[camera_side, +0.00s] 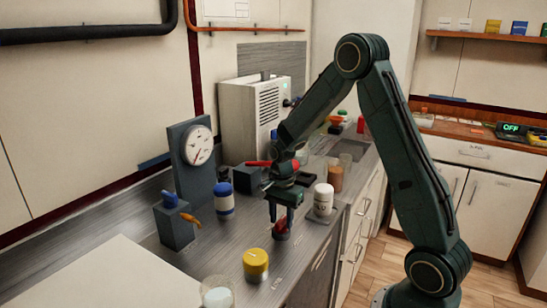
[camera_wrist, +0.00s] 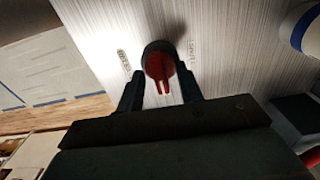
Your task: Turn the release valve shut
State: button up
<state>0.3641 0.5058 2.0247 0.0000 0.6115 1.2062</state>
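A red-handled valve knob (camera_wrist: 159,66) on a dark round base shows in the wrist view, with its handle pointing towards my gripper's palm. In the side view the red knob (camera_side: 282,236) sits on the grey counter below my gripper (camera_side: 282,213). My gripper (camera_wrist: 160,76) is open, with one finger on each side of the red handle. I cannot tell whether either finger touches it. Small labels lie on the counter on both sides of the knob, too small to read.
A yellow-lidded jar (camera_side: 256,265) stands in front, and a blue-and-white jar (camera_side: 223,198) to the left. A white bottle (camera_side: 323,199) is close on the right. A gauge (camera_side: 199,146) and a box with blue and orange levers (camera_side: 175,226) stand at left.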

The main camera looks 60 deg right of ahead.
grip_shut()
jog(key=shift+n, duration=0.3)
jog(key=n, duration=0.8)
jog(key=shift+n, duration=0.3)
jog(key=n, duration=0.4)
jog(key=shift+n, duration=0.3)
jog(key=n, duration=0.4)
jog(key=shift+r, duration=0.1)
